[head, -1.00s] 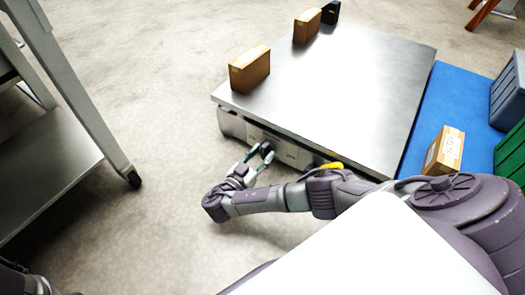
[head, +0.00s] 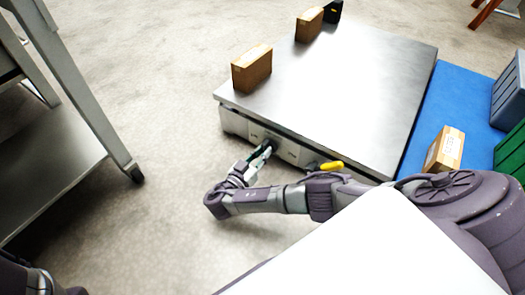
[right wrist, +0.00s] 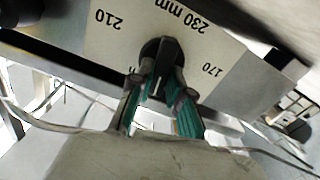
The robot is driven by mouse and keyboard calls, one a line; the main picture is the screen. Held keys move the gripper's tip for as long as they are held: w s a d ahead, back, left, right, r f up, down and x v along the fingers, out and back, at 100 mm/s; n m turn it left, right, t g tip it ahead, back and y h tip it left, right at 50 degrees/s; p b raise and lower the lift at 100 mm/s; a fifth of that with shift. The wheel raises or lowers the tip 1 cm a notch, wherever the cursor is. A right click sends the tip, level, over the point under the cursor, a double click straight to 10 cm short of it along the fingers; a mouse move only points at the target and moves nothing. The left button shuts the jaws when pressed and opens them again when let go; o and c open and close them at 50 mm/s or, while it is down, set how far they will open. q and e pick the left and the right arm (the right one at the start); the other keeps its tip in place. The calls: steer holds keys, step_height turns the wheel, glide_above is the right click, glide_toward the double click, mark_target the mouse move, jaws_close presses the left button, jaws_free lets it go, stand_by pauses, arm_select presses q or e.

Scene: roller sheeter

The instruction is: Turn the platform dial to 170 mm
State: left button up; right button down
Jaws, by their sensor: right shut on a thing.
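The platform dial (right wrist: 160,50) is a black knob on a pale plate (right wrist: 112,40) printed with 210, 230 mm and 170; another label is mostly hidden behind a finger. In the head view the plate is on the near side of the low steel platform (head: 345,85). My right gripper (right wrist: 162,78) has its green-padded fingers closed on both sides of the knob. In the head view the right gripper (head: 262,151) reaches the dial from the front, and the knob is mostly hidden. A pale mark shows between the fingers; I cannot tell the dial's setting. My left gripper is not in view.
Cardboard boxes (head: 252,69) and a black item (head: 333,11) stand along the platform's left edge. A yellow handle (head: 331,165) is right of the dial. A blue mat (head: 430,110) with a box (head: 445,150) lies at right. A metal rack (head: 70,90) stands left.

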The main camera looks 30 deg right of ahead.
steer(key=n+p, duration=0.1)
steer(key=n, duration=0.2)
steer(key=shift+n+p, duration=0.3)
steer(key=shift+p, duration=0.05)
steer(key=n+p, duration=0.1)
steer(key=n, duration=0.2)
steer(key=shift+w+n, duration=0.15)
steer(key=shift+n, duration=0.15)
steer(key=n+p, duration=0.1)
steer(key=n, duration=0.3)
steer(key=shift+f+n, duration=0.15)
steer(key=shift+n, duration=0.15)
steer(key=n, duration=0.4)
steer(key=shift+w+f+p, duration=0.1)
steer(key=shift+p, duration=0.25)
steer(key=shift+n, duration=0.4)
steer(key=c, duration=1.1)
jaws_free()
steer(key=shift+a, duration=0.1)
